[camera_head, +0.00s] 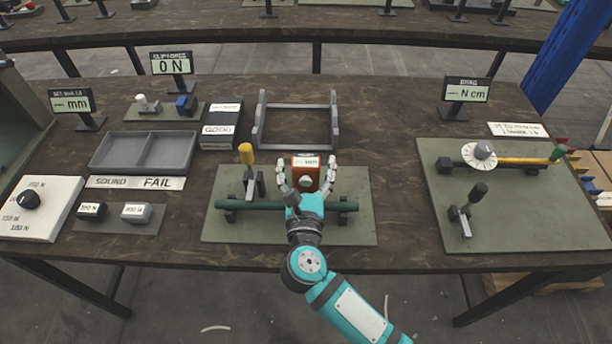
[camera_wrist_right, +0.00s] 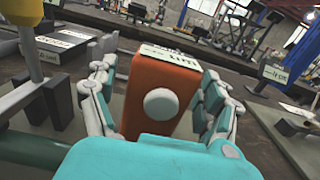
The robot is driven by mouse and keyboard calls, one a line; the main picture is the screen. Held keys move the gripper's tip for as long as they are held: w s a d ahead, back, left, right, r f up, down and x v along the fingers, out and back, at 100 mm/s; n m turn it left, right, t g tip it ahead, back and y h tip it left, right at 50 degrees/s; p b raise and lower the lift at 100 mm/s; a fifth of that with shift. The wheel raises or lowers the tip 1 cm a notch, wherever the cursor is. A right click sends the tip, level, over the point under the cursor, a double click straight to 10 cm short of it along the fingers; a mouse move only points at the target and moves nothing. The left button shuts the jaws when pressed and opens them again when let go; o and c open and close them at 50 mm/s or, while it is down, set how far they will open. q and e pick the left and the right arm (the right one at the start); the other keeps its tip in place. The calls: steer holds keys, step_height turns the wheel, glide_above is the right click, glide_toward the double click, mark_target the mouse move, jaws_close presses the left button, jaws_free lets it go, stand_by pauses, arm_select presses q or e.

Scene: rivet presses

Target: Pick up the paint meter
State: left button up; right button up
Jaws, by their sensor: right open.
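The paint meter looks to be the orange-red box (camera_head: 306,175) with a white label on top and a pale round spot on its face. It stands on the middle green mat (camera_head: 220,196). It also shows large in the right wrist view (camera_wrist_right: 160,88). My right gripper (camera_head: 306,178) is open, with its fingers on either side of the box. In the right wrist view a small gap shows beside the box, and I cannot tell whether any finger touches it. My left gripper is not in view.
A dark green bar (camera_head: 262,205) crosses the mat in front of the box. A yellow-topped lever (camera_head: 246,155) stands just left. A grey frame (camera_head: 260,118) stands behind. A grey two-part tray (camera_head: 143,170) lies to the left. Bare table lies right of the mat.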

steer(key=shift+s, duration=0.1)
steer(key=c, duration=1.4)
steer(key=shift+o, duration=0.2)
steer(key=shift+r, duration=0.15)
step_height(320, 180, up, 8)
steer(key=shift+r, duration=0.15)
steer(key=shift+f, duration=4.05)
